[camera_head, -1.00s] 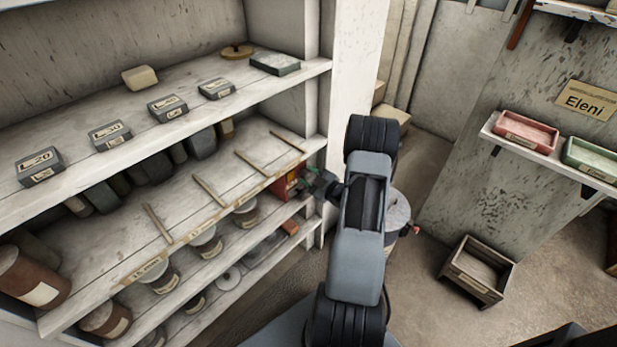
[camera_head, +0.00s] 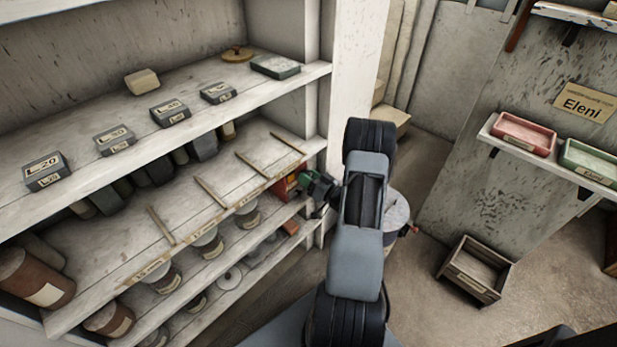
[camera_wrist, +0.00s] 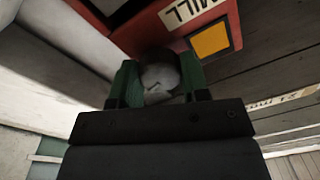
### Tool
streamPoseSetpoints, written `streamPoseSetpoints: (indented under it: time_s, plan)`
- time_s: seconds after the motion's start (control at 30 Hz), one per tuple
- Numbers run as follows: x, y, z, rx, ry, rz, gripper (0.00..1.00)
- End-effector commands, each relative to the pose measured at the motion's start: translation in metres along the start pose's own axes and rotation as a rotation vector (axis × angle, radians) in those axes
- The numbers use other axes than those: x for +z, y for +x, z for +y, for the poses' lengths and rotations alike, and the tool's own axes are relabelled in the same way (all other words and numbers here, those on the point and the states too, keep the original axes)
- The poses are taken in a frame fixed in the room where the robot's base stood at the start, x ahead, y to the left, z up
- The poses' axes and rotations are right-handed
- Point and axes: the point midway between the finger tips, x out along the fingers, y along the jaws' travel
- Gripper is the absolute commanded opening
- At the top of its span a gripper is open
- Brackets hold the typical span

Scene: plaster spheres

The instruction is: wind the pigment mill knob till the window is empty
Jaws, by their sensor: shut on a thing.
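The red pigment mill (camera_head: 289,186) stands on a shelf at the right end of the rack, partly hidden by my gripper (camera_head: 308,182). In the wrist view the mill (camera_wrist: 180,22) shows a white label reading MILL and a square window (camera_wrist: 210,40) filled with yellow-orange. The round grey knob (camera_wrist: 160,78) sits between the green fingers of my gripper (camera_wrist: 160,85). The gripper is shut on the knob, a finger on each side. Part of the knob is hidden by the gripper body.
Labelled blocks (camera_head: 170,112) line the upper shelf (camera_head: 75,132). Pots (camera_head: 207,243) stand below the slatted shelf. A wooden crate (camera_head: 475,270) is on the floor at right. A wall shelf holds a red tray (camera_head: 523,134) and a green tray (camera_head: 590,160).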

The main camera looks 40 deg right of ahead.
Motion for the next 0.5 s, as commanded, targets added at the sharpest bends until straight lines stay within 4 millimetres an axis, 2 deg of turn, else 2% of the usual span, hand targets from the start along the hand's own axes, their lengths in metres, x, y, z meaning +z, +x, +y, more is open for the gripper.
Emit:
streamPoseSetpoints:
  time_s: [0.5]
  plan:
    - [0.0001, -0.0002, -0.0014, 0.019, 0.490, 0.017, 0.18]
